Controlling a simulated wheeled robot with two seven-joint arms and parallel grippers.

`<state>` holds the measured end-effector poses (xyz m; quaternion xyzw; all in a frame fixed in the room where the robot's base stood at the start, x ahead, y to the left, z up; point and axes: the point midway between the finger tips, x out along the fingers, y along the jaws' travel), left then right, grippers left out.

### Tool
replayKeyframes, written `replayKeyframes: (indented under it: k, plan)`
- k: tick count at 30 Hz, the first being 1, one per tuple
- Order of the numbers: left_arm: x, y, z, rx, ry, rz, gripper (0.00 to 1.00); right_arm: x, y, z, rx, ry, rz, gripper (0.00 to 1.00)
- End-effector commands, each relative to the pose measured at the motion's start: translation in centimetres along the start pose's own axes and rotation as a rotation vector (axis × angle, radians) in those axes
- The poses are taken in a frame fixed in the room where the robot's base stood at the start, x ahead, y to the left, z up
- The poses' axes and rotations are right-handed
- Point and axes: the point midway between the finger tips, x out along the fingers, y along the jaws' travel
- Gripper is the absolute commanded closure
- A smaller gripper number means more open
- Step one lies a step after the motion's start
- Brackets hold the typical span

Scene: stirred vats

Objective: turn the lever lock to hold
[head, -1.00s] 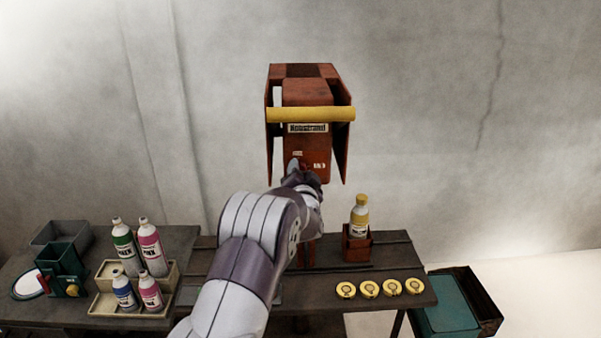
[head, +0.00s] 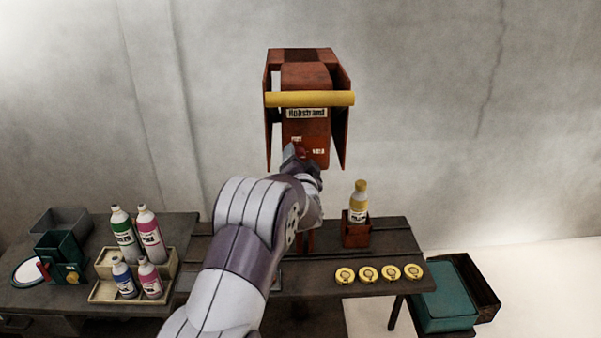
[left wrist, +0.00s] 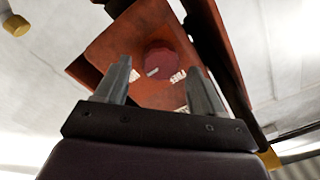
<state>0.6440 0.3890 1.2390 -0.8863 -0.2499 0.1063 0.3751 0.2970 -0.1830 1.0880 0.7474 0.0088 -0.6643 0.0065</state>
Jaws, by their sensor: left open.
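The lever lock seems to be the dark red round knob (left wrist: 160,62) with a pale pointer mark, on the front of the rust-red machine (head: 306,90). Small white labels flank the knob; I cannot read them. In the left wrist view the pointer slants toward the lower left. My left gripper (head: 298,153) is at the machine's lower front and hides most of the knob in the head view. In the left wrist view its two fingers (left wrist: 160,75) are open, one on each side of the knob, with visible gaps. My right gripper is not in view.
A yellow bar (head: 310,99) crosses the machine's front above the knob. A yellow-capped bottle (head: 358,203) and several yellow discs (head: 368,274) are on the bench to the right. Several bottles (head: 124,232) stand in a tray at left. A teal bin (head: 445,295) is at lower right.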

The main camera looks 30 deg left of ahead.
Motion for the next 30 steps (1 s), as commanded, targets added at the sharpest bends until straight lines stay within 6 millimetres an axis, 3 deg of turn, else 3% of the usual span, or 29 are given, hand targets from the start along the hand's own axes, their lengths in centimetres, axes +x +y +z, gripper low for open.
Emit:
replayKeyframes:
  k: [9,13,18,30]
  plan:
    - [-8.1,0.4,0.3,-0.001,0.002,0.002,0.31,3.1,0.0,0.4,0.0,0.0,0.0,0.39]
    - [-10.3,0.2,0.1,0.0,0.002,0.0,0.31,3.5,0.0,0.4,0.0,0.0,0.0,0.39]
    - [-11.3,0.1,0.1,0.0,-0.001,0.0,0.31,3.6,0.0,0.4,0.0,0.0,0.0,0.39]
    - [-11.3,0.1,0.1,0.0,-0.001,0.0,0.31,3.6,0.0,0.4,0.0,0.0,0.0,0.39]
